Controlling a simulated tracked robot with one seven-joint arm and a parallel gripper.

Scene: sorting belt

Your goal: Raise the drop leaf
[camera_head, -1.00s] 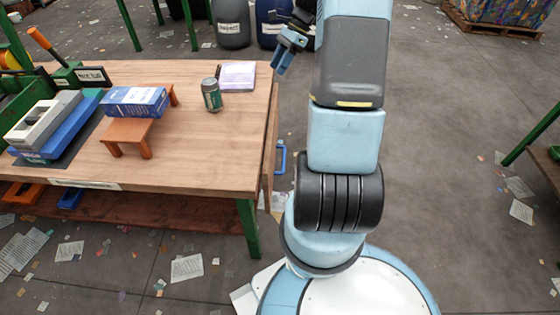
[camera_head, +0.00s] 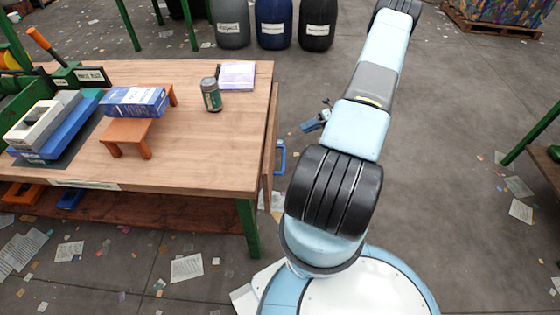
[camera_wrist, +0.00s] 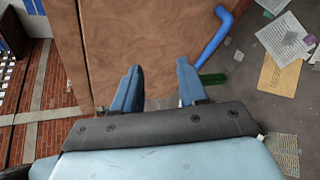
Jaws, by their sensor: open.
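The drop leaf (camera_head: 269,150) hangs down along the right side of the wooden workbench (camera_head: 200,165). A blue handle (camera_head: 281,158) sticks out from its outer face. In the wrist view the brown leaf (camera_wrist: 150,35) fills the upper middle, and the blue handle (camera_wrist: 213,38) is at its right, beyond the fingers. My gripper (camera_head: 316,121) is low beside the bench, right of the leaf and apart from the handle. In the wrist view my gripper (camera_wrist: 158,86) is open, with nothing between its two blue fingers.
On the bench are a green can (camera_head: 211,95), a lilac pad (camera_head: 237,75), a blue box (camera_head: 135,101) and a small orange stand (camera_head: 128,134). Several drums stand behind.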

